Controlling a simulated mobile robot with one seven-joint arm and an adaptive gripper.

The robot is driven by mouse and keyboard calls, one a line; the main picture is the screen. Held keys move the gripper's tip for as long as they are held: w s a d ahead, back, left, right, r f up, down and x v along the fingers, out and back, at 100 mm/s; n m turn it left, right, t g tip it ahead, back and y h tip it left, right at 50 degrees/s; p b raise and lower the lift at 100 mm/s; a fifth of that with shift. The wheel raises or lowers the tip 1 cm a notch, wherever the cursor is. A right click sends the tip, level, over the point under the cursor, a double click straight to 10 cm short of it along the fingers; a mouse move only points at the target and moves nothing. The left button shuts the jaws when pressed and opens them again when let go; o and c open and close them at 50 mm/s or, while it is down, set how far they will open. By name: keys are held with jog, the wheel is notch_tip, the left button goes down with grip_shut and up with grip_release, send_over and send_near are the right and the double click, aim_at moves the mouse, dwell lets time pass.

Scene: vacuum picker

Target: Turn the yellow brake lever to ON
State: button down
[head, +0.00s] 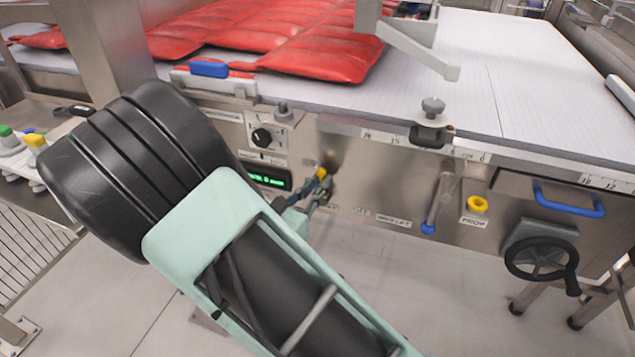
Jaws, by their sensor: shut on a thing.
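The yellow tip of the brake lever (321,173) shows on the steel front panel of the machine, just right of the green display. My gripper (323,184) is at the lever, its fingers closed around it from below and in front. Most of the lever and its pivot are hidden by the fingers. Small labels (362,212) sit on the panel below and right of the lever, too small to read surely. The lever's exact angle cannot be told.
A black knob (262,137) and a green-lit display (265,178) lie left of the lever. To the right are a blue-tipped handle (428,228), a yellow ring button (477,204), a blue drawer handle (569,203) and a black handwheel (541,258). Red bags (320,55) lie on the belt above.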

jog(key=shift+d+r+m, duration=0.25)
jog(key=shift+r+m, duration=0.15)
jog(key=shift+m, duration=0.1)
jog(key=c, duration=2)
grip_release()
jog(key=shift+s, duration=0.1)
jog(key=shift+f, duration=0.1)
jog(key=v, duration=1.2)
